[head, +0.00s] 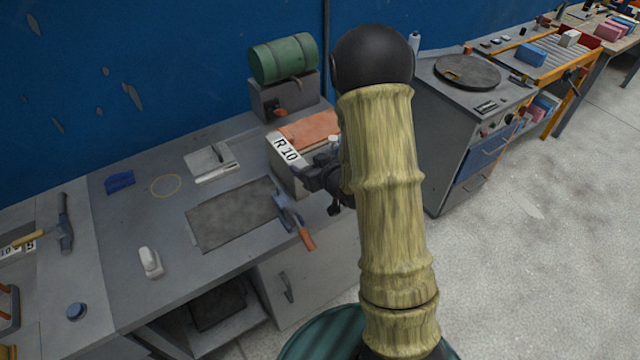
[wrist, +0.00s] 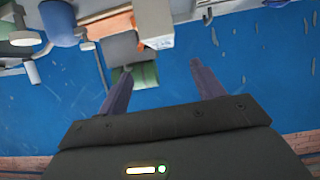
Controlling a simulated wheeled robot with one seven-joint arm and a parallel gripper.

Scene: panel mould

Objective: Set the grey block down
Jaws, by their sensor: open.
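My gripper (head: 322,180) is at the right end of the grey bench, in front of a pale box marked "R 10" (head: 286,152) with an orange top. A small light-grey block (head: 150,262) lies on the bench's front left, well apart from my gripper. I cannot tell for sure whether it is the task's grey block. My arm hides part of the bench's right end.
A dark grey mat (head: 230,215) lies mid-bench, with an orange-handled blue tool (head: 293,218) at its right edge. A pale plate (head: 211,162), a yellow ring (head: 166,185) and a blue piece (head: 120,181) lie behind. A green cylinder (head: 284,58) rests on a grey stand (head: 285,97).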

